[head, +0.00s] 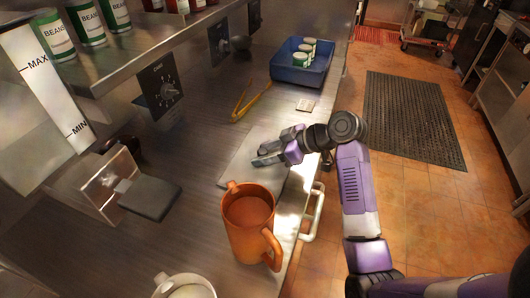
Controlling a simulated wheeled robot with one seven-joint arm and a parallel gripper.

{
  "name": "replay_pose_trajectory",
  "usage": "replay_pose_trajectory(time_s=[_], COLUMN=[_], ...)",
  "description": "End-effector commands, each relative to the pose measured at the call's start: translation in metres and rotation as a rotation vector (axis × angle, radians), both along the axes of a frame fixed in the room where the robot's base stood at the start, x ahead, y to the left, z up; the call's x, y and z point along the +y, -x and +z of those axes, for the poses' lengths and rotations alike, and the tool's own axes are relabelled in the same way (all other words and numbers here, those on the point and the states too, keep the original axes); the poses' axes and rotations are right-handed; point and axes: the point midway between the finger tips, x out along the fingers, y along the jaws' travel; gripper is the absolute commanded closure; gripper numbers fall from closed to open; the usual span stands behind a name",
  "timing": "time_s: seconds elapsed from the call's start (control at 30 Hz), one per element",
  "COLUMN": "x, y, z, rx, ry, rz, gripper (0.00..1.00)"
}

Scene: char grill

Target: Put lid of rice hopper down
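A tall translucent container (40,85) marked MAX and MIN stands at the left edge; it looks like the rice hopper, and its top is cut off by the frame. Below it, a metal bracket (103,187) carries a dark grey flat flap (150,198). I cannot tell whether this flap is the hopper's lid. My gripper (257,157) is over the counter at centre, right of the flap and well apart from it. Its two fingers point left with a gap between them, and nothing shows in them.
An orange jug (249,225) stands on the metal counter (195,150) between the flap and my arm. A white mug (184,286) is at the bottom edge. Yellow tongs (251,101) and a blue tray (300,70) with cans lie farther back. A shelf with cans overhangs upper left.

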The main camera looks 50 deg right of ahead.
Motion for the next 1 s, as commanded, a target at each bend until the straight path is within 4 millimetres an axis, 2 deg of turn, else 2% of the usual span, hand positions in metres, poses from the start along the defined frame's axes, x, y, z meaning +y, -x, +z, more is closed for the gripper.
replay_pose_trajectory(time_s=[0.37,0.8,1.0], x=[-0.002,-0.025,-0.032], y=[0.003,0.066,0.085], z=[0.006,0.055,0.071], rx=[-0.002,-0.002,-0.003], ry=[0.000,0.003,0.001], rz=[-0.002,-0.003,-0.001], gripper=[0.53,0.53,0.53])
